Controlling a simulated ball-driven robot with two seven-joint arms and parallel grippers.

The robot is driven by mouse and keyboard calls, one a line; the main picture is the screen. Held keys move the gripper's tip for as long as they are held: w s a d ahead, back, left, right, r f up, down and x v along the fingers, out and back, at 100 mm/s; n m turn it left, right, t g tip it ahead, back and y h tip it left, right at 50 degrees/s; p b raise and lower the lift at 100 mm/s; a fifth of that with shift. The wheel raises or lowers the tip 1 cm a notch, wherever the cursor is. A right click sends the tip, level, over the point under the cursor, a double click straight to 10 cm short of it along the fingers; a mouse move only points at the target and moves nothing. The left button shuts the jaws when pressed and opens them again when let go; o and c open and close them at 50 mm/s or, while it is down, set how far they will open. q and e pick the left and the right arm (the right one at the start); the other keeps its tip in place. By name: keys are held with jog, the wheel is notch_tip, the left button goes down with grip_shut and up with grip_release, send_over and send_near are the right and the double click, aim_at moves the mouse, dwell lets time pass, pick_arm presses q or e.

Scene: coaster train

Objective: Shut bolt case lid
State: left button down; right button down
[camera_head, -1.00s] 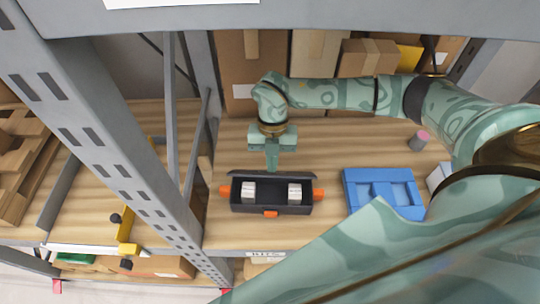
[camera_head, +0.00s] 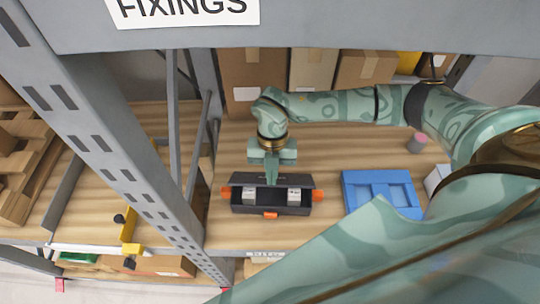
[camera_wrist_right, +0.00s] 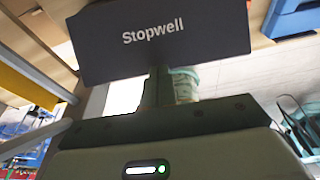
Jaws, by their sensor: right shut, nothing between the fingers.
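The bolt case (camera_head: 245,209) is a dark box with orange parts at its sides and front, on the wooden shelf in the head view. Its dark lid (camera_head: 300,179) is partly open, tilted forward from the back edge over the interior. Two pale blocks show inside. My right gripper (camera_head: 271,181) is shut and empty, its fingers pointing down at the back of the lid. In the right wrist view the lid's outer face (camera_wrist_right: 160,40), lettered "Stopwell", fills the area in front of the fingers; contact looks likely but is not clear. My left gripper is not in view.
A blue tray (camera_head: 382,193) lies right of the case. A grey cylinder with a pink top (camera_head: 416,144) stands behind it. Cardboard boxes (camera_head: 255,85) line the back. A grey rack upright (camera_head: 105,150) stands on the left, with a beam overhead.

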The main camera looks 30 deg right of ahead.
jog(key=shift+s+a, duration=0.1)
jog(key=shift+f, duration=0.2)
dwell(0.4)
jog(key=shift+f+b, duration=1.7)
jog(key=shift+f, duration=1.15)
jog(key=p+v, duration=0.5)
jog(key=v, duration=0.1)
jog(key=shift+r, duration=0.2)
